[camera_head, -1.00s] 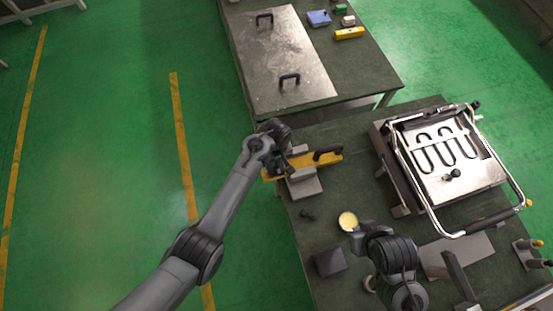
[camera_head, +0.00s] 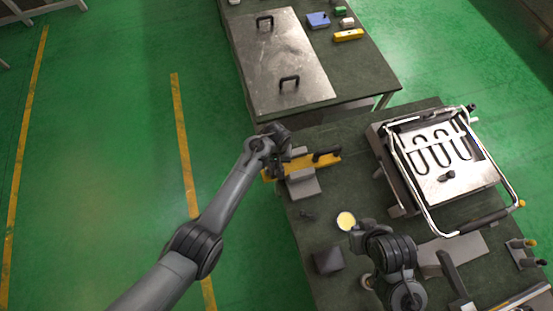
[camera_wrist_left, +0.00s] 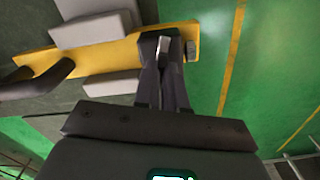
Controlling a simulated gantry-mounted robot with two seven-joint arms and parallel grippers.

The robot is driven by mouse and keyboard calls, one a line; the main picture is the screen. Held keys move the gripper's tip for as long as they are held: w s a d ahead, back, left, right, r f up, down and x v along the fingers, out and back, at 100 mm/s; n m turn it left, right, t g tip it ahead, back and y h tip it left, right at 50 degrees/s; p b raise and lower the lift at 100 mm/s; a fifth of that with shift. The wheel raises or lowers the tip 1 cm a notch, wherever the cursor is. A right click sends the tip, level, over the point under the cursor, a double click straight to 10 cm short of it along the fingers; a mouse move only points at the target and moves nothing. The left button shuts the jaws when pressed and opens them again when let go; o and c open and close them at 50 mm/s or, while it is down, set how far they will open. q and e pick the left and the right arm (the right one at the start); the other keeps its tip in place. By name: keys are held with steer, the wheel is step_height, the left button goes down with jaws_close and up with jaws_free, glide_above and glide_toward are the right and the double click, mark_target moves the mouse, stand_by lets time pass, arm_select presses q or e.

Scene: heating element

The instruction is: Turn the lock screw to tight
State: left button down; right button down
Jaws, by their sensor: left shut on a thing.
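A yellow bar (camera_head: 325,162) with a dark handle (camera_head: 327,153) lies across grey blocks (camera_head: 303,188) at the left edge of the near table. My left gripper (camera_head: 284,150) is at the bar's left end. In the left wrist view, the left gripper (camera_wrist_left: 163,50) is shut, with a small pale metal piece (camera_wrist_left: 163,48) between its fingertips, in front of the yellow bar (camera_wrist_left: 95,60). This piece seems to be the lock screw; the fingers hide most of it. My right gripper (camera_head: 364,230) is beside a pale yellow disc (camera_head: 346,221); its jaws are unclear.
A heating-element unit (camera_head: 445,165) with a tubular frame (camera_head: 400,170) stands at the right. A dark block (camera_head: 328,260) and a small dark part (camera_head: 307,215) lie on the near table. A steel plate with handles (camera_head: 285,85) lies on the far table. Green floor is free at left.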

arm_select(q)
steer(key=m+p, duration=0.1)
steer(key=m, duration=0.1)
steer(key=shift+r+m, duration=0.1)
steer(key=shift+m, duration=0.3)
steer(key=m+p, duration=0.1)
steer(key=m, duration=0.2)
steer(key=shift+m, duration=0.3)
steer(key=m, duration=0.3)
steer(key=shift+m, duration=2.3)
steer(key=c, duration=1.2)
jaws_free()
